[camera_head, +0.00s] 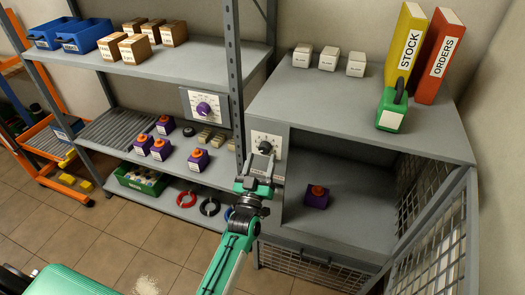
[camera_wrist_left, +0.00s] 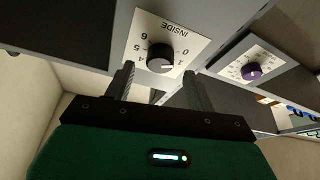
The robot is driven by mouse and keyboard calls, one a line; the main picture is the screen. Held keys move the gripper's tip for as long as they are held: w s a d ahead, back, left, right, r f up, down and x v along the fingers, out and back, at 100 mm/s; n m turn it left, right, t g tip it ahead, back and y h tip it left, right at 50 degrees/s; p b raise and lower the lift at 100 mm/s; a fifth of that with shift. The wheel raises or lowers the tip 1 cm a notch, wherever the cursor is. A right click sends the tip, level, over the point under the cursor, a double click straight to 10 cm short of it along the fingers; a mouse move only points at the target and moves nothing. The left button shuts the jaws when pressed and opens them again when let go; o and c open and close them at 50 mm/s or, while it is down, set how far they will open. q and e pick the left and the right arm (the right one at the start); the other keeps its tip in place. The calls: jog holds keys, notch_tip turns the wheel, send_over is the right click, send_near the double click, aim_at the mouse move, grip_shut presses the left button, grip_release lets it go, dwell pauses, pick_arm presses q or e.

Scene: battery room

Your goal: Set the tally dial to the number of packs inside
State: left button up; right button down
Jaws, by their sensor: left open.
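The tally dial is a black knob (camera_head: 265,147) on a white plate at the cabinet's left front post. In the left wrist view the knob (camera_wrist_left: 160,57) sits on a plate marked INSIDE, with numbers from 0 to 6. Its white pointer mark appears to be near the 1. My left gripper (camera_head: 258,172) is in front of and just below the dial. In the left wrist view its fingers (camera_wrist_left: 159,82) are apart, with nothing between them, and the knob is beyond them. One purple pack (camera_head: 316,197) with an orange top stands inside the cabinet. My right gripper is not in view.
A purple dial (camera_head: 204,109) is on the shelf unit at left, with several purple packs (camera_head: 160,149) below. The mesh door (camera_head: 430,240) stands open at right. White boxes (camera_head: 329,58), binders and a green container (camera_head: 391,112) stand on the cabinet top.

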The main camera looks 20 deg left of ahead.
aim_at(265, 148)
pick_arm(q)
jog(key=shift+x, duration=1.05)
jog(key=shift+w+r+p, duration=0.1)
jog(key=shift+w+p, duration=0.2)
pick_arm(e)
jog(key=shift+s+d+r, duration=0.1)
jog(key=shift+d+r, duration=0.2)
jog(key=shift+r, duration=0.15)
pick_arm(q)
jog(key=c, duration=1)
jog(key=shift+o, duration=0.2)
